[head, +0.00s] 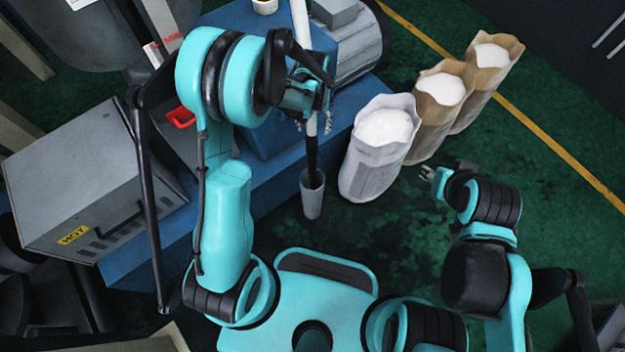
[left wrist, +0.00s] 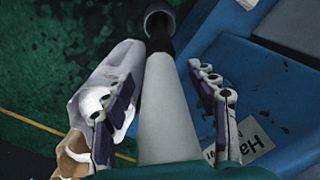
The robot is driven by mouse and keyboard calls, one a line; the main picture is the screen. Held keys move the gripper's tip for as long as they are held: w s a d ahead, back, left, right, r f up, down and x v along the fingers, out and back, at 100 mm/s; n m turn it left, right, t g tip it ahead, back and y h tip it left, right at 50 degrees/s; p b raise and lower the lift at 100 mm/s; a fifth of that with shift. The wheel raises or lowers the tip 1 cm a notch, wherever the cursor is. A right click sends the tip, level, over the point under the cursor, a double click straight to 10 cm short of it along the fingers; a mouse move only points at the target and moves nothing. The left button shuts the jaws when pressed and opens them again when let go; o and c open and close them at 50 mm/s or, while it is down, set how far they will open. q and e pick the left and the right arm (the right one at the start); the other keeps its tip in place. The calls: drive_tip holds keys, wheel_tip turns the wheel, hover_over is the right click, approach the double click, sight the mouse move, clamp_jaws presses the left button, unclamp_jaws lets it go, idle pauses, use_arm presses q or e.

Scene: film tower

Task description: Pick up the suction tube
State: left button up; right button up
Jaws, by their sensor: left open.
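The suction tube (head: 311,160) is a long tube, white along most of its length and black at its lower end. It stands in a grey cup-like holder (head: 313,204). In the left wrist view the white tube (left wrist: 165,115) runs up the middle to its dark end at the holder (left wrist: 160,22). My left gripper (head: 313,122) is open, with one finger on each side of the tube. The left wrist view shows gaps between the fingers (left wrist: 166,105) and the tube. My right gripper (head: 430,173) is away from the tube, too small to read.
Open sacks of white material, one white (head: 372,168) and two brown (head: 428,118), stand right of the holder. A blue base (head: 270,180) lies left of it. A grey box with a yellow "HOT" label (head: 75,185) is at the left.

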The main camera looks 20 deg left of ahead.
sight(312, 142)
use_arm(q)
wheel_tip(312, 142, down, 3)
drive_tip(key=shift+s+a+f+b, duration=0.1)
drive_tip(key=shift+s+b, duration=0.05)
drive_tip(key=shift+b, duration=0.45)
drive_tip(key=f+b, duration=0.1)
drive_tip(key=f, duration=0.1)
drive_tip(key=s+f+b, duration=0.1)
drive_tip(key=f, duration=0.1)
drive_tip(key=shift+s+f, duration=0.1)
drive_tip(key=shift+f, duration=0.25)
drive_tip(key=shift+r, duration=0.1)
clamp_jaws()
